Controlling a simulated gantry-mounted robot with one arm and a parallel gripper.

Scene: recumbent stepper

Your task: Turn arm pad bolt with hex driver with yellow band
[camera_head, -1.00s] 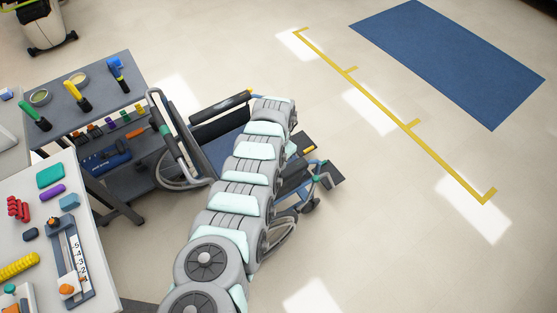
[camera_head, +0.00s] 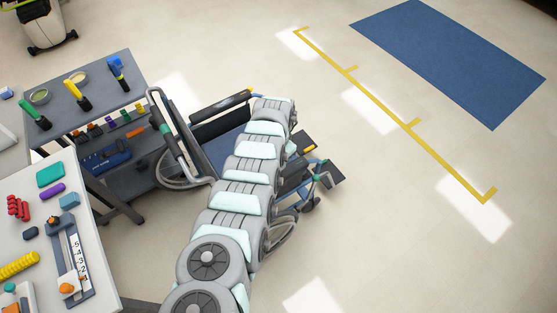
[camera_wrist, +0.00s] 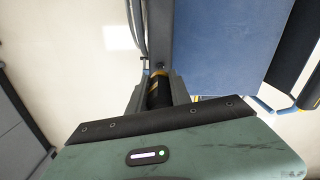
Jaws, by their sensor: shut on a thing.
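In the wrist view, my gripper (camera_wrist: 159,92) is shut on the hex driver (camera_wrist: 158,93), a dark handle with a yellow band at its far end. The driver's tip is hidden behind the band. Beyond it is a dark grey strip (camera_wrist: 160,38) of the wheelchair, beside the blue seat (camera_wrist: 215,45). I cannot make out the arm pad bolt, nor whether the driver touches it. In the head view, the wheelchair's dark arm pad (camera_head: 221,117) lies left of my arm. My gripper is hidden there behind my arm.
A grey table (camera_head: 120,93) at the left holds tools with green (camera_head: 33,112), yellow (camera_head: 75,90) and blue (camera_head: 115,73) parts. A white table (camera_head: 100,255) with small items is nearer. The floor to the right is open, with a blue mat (camera_head: 450,60).

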